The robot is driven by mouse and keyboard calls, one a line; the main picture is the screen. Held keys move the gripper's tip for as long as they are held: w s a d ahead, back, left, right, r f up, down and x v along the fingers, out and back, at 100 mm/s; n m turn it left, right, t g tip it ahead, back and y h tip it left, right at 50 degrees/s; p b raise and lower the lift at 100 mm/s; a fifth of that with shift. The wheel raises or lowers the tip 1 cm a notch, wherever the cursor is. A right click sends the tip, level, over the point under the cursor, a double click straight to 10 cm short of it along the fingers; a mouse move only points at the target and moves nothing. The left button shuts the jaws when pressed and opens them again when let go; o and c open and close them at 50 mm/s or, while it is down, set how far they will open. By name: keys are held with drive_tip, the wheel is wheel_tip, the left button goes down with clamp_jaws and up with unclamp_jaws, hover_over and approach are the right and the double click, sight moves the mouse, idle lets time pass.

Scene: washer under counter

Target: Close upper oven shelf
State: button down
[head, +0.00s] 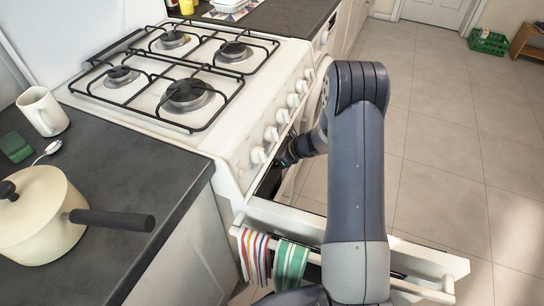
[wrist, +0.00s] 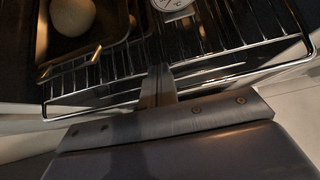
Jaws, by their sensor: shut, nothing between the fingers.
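The oven is below the white stove (head: 225,155), and its door (head: 420,262) is folded down open. In the wrist view, a wire shelf (wrist: 235,50) shows inside the dark oven, its front rail running across the picture. I cannot tell from this view whether it is the upper shelf. My gripper (wrist: 158,80) is shut and empty, its fingertips at the shelf's front rail; I cannot tell whether they touch it. In the head view my arm reaches into the oven's front and the fingertips are hidden.
A dark tray (wrist: 120,52) with a round pale item (wrist: 72,17) and a round dial (wrist: 172,5) are on the shelf. Striped towels (head: 291,262) hang on the door. A pot (head: 38,222) with a long handle stands on the left counter.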

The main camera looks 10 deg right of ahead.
drive_tip(key=shift+d+r, duration=0.15)
drive_tip(key=shift+r, duration=0.1)
drive_tip(key=s+d, duration=0.7)
drive_tip(key=d, duration=0.3)
drive_tip(key=s+d+r+t+y+b, duration=0.1)
drive_tip(key=s+r+t+y+b, duration=0.1)
drive_tip(key=s+r+b, duration=0.3)
drive_tip(key=s+b+x, duration=0.1)
drive_tip(key=x, duration=1.2)
drive_tip(key=shift+a+f, duration=0.15)
drive_tip(key=shift+a, duration=0.45)
